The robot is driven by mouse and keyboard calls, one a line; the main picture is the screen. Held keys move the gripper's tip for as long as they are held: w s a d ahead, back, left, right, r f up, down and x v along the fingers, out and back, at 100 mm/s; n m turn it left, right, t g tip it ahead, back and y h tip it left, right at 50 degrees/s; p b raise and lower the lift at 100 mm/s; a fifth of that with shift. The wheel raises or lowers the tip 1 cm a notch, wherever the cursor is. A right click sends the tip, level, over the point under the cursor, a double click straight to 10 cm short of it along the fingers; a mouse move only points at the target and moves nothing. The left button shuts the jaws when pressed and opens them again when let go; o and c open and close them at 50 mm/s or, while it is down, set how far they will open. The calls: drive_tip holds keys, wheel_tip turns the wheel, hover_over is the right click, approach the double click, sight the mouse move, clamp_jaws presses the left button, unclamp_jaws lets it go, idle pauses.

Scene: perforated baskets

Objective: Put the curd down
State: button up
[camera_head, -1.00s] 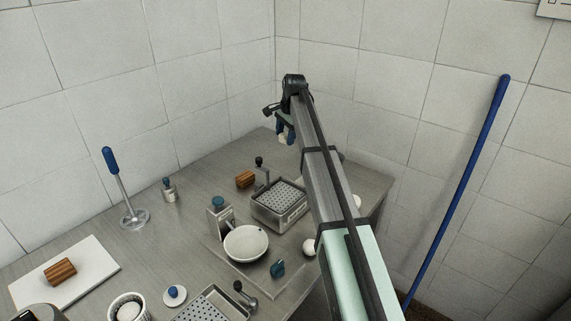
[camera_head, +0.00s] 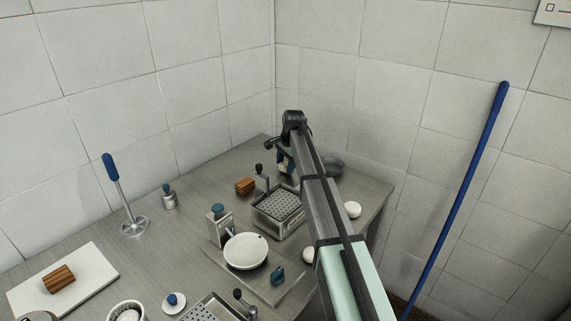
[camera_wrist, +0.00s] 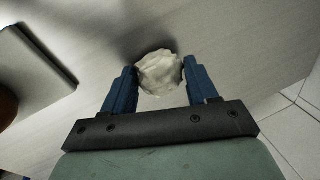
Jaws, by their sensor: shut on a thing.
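The curd is a lumpy off-white mass (camera_wrist: 160,73) between the two blue fingers of my gripper (camera_wrist: 160,88) in the wrist view. The fingers are shut on it, one at each side. Grey metal tabletop shows beyond it, with a dark shadow at its upper left. In the head view my gripper (camera_head: 287,164) is low over the far right part of the table, just behind the perforated metal basket (camera_head: 281,205). My arm hides part of it there, and the curd is hard to make out. I cannot tell whether the curd touches the table.
Tiled walls close off the back.

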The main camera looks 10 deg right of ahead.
drive_tip(key=shift+f, duration=0.15)
drive_tip(key=o, duration=1.1)
drive_tip(key=v, duration=1.2)
